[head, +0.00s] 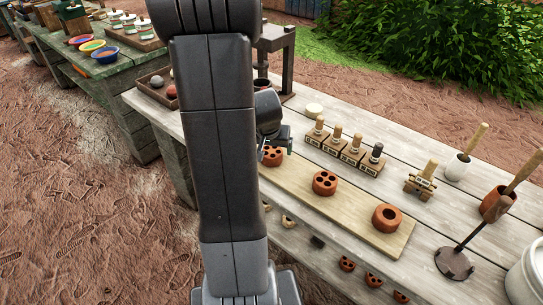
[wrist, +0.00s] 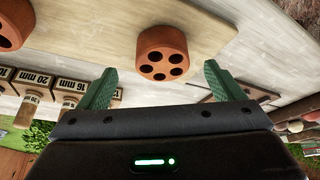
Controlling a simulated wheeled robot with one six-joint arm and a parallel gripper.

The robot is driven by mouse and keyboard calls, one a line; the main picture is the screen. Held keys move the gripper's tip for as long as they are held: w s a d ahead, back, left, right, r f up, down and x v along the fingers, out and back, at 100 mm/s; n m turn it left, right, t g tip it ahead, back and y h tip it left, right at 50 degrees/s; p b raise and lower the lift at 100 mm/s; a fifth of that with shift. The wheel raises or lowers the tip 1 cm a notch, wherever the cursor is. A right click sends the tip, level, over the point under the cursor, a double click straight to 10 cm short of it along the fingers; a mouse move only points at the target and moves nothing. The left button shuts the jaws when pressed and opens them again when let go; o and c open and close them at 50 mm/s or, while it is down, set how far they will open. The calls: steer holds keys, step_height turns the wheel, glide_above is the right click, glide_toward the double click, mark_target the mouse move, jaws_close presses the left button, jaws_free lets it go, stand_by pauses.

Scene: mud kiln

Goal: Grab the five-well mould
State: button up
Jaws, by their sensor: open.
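The five-well mould (wrist: 162,42) is a round reddish-brown clay block with dark wells in its top. In the wrist view it sits ahead of my gripper (wrist: 160,72), roughly centred between the green fingers. The fingers are spread wide with nothing between them; I cannot tell how far off the mould is. In the head view this mould (head: 271,157) stands at the far left end of a wooden board, partly hidden by my arm. My gripper (head: 284,138) is close beside it, mostly hidden behind the arm.
A second multi-well mould (head: 325,183) and a single-well one (head: 387,218) stand farther right on the board (head: 355,215). Numbered stamp blocks (head: 334,143) stand in a row behind. A press (head: 276,55) stands at the table's far left. Small clay pieces lie along the front.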

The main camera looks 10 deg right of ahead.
mark_target(271, 153)
steer(key=shift+x, duration=2.35)
steer(key=shift+a, duration=0.15)
steer(key=shift+c, duration=0.2)
steer(key=c, duration=1.2)
